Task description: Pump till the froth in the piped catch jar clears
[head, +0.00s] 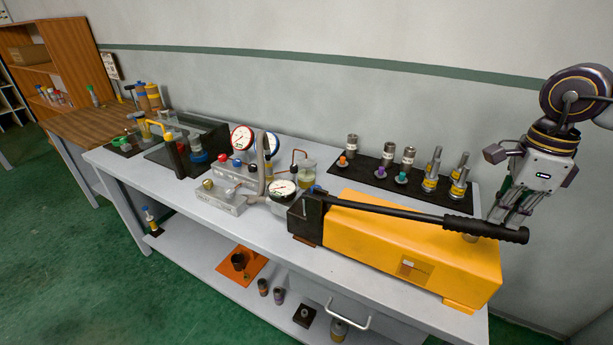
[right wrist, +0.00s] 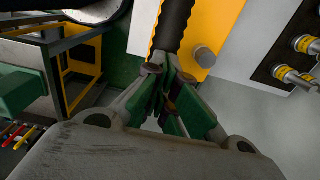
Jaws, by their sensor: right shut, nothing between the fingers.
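The hand pump has a yellow body (head: 400,244) and a long black handle (head: 425,213) that lies low along its top, its ribbed grip at the right end. The piped catch jar (head: 307,175) is a small clear jar with yellowish contents, beside a bent copper pipe; froth is too small to make out. My right gripper (head: 508,213) is shut and empty, pointing down just behind the grip end. In the right wrist view its green-padded fingers (right wrist: 171,88) are together near the ribbed handle (right wrist: 172,28); I cannot tell whether they touch it. My left gripper is not in view.
Two dial gauges (head: 242,138) (head: 283,188) stand near the jar. A black mat (head: 380,165) with several metal fittings lies behind the pump. A pipe vise (head: 170,145) stands at the left of the grey bench (head: 330,262). The wall is close behind.

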